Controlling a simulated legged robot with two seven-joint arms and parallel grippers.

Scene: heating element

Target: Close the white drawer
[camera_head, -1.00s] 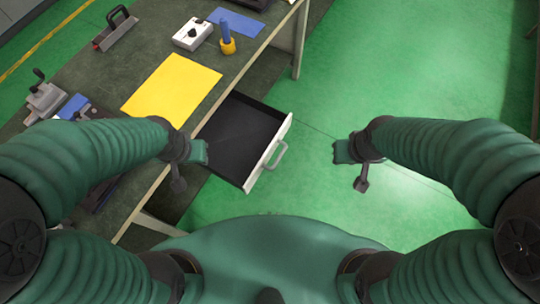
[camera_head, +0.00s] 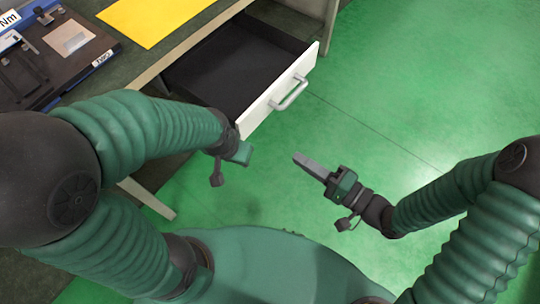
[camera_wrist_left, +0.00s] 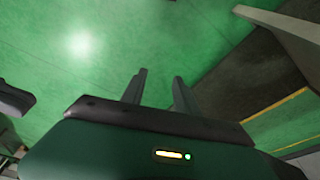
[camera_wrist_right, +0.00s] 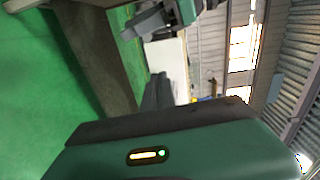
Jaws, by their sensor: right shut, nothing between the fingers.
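The white drawer (camera_head: 262,107) stands open, pulled out from under the workbench, with a dark, empty-looking interior. Its white front carries a light handle (camera_head: 290,94). My right gripper (camera_head: 299,158) is shut and empty, below the handle in the head view and apart from the drawer; its fingers point up-left. In the right wrist view a white panel (camera_wrist_right: 166,62), which looks like the drawer front, shows beyond the fingers. My left gripper (camera_head: 242,153) is below the drawer's left front corner in the head view. In the left wrist view its two fingers (camera_wrist_left: 158,92) are apart with nothing between them.
The workbench (camera_head: 135,72) holds a yellow sheet (camera_head: 152,16) and a dark device with a blue edge (camera_head: 62,55) at the left. Bench legs (camera_head: 146,198) stand below. The green floor (camera_head: 420,80) to the right is clear.

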